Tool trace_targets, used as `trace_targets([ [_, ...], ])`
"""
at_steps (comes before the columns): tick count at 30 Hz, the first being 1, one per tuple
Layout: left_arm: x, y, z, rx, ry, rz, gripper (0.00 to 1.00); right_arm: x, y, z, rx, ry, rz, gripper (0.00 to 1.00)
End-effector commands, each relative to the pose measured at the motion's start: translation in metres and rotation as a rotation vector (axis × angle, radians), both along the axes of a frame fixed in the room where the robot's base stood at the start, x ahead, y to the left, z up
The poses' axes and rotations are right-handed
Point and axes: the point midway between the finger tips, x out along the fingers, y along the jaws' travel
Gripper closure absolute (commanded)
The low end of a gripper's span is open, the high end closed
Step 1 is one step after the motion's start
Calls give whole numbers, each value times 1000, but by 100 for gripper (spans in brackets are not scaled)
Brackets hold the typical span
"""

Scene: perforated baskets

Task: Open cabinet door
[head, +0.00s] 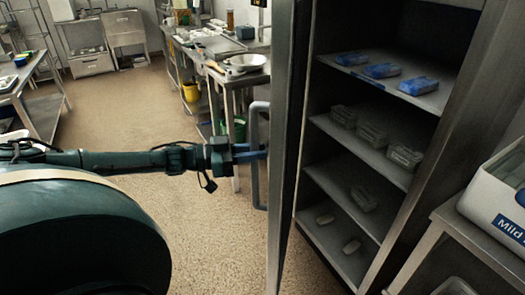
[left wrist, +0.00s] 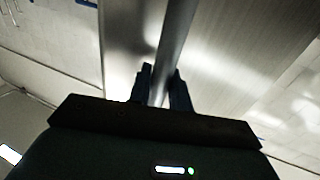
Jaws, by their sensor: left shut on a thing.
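The cabinet (head: 452,120) stands on the right of the head view with its shelves exposed. Its grey metal door (head: 289,130) is swung open and seen nearly edge-on. A vertical bar handle (head: 255,160) is on the door's left face. My left gripper (head: 258,153) reaches in from the left and is shut on the handle. In the left wrist view the handle (left wrist: 177,40) runs between the two dark fingers (left wrist: 163,90). My right gripper is in neither view.
Blue packs (head: 382,71) and several clear boxes (head: 372,133) sit on the cabinet shelves. A metal table (head: 455,225) with a white box (head: 500,200) is at the right. Counters stand behind the door. The floor (head: 135,105) at left centre is clear.

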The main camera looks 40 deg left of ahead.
Motion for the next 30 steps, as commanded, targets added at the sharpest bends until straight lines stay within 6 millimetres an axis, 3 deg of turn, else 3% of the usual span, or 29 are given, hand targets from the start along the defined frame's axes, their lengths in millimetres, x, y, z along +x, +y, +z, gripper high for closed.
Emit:
trace_targets([
  [7,-2,13,1,1,-1,5,100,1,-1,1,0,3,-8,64],
  [21,-3,15,1,2,-1,6,100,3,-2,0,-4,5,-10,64],
  [22,-2,15,1,1,-2,7,80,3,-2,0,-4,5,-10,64],
  [30,-3,14,1,1,-1,4,61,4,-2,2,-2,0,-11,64],
])
